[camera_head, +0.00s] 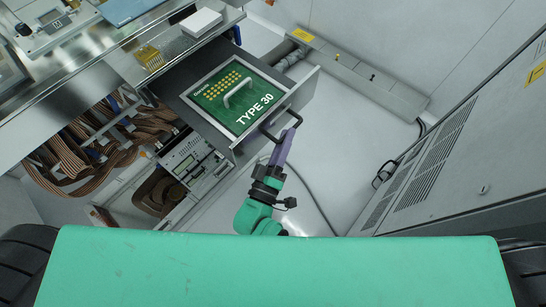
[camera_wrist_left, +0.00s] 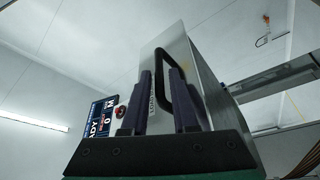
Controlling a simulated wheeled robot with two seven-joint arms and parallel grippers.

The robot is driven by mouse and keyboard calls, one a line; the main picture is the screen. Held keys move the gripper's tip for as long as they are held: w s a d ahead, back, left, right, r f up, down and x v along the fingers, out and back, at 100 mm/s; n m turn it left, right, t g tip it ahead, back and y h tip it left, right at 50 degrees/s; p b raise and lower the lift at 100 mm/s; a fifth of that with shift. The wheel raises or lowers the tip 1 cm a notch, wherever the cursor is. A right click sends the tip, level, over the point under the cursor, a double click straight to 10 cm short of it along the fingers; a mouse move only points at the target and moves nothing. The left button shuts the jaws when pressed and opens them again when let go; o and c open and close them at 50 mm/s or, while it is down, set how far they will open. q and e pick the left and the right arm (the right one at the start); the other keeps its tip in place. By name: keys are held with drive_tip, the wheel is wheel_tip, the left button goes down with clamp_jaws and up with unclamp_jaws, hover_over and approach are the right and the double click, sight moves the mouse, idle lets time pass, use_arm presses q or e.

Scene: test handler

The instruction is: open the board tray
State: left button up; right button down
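The board tray (camera_head: 185,99) is a grey drawer that stands well out from the bench front. In it lies a green board (camera_head: 225,113) marked TYPE 30, with gold pads and a pale handle. The tray's black bow handle (camera_head: 267,129) is on its front panel, and it also shows in the left wrist view (camera_wrist_left: 162,62). My left gripper (camera_head: 291,134) is at that handle. Its purple fingers (camera_wrist_left: 163,85) have the handle's bar between them in the wrist view and look closed on it. The exact contact is partly hidden. My right gripper is out of view.
A bench (camera_head: 125,62) above the tray bears a white box (camera_head: 201,22) and a gold part (camera_head: 149,57). Brown ribbon cables (camera_head: 85,150) and a grey instrument (camera_head: 190,160) are below. A grey cabinet (camera_head: 460,170) stands at the right. Between them the floor (camera_head: 345,140) is mostly clear.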

use_arm(q)
drive_tip(key=b+v, duration=0.3)
drive_tip(key=v, duration=1)
